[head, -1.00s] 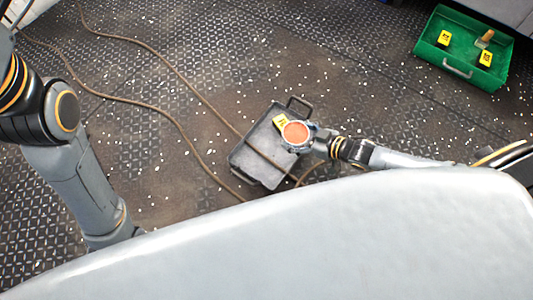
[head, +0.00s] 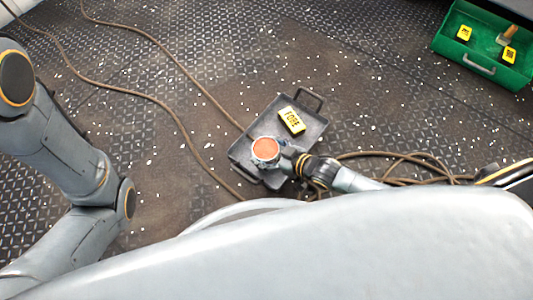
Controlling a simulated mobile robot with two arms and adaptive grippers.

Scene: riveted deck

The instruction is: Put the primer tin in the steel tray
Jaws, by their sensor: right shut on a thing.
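The primer tin (head: 265,149) is a round tin with an orange-red top. My right gripper (head: 279,151) is shut on it from the right side. The steel tray (head: 306,135) is a dark grey tray with a handle at its far and near ends, lying on the deck. The tin is over the tray's near left part; from above I cannot tell whether it touches the tray floor.
A green box (head: 482,65) with yellow and black items and a brush-like thing stands at the far right. Brown cable (head: 170,112) runs across the deck, with more coils right of the tray. The deck left of the tray is mostly clear.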

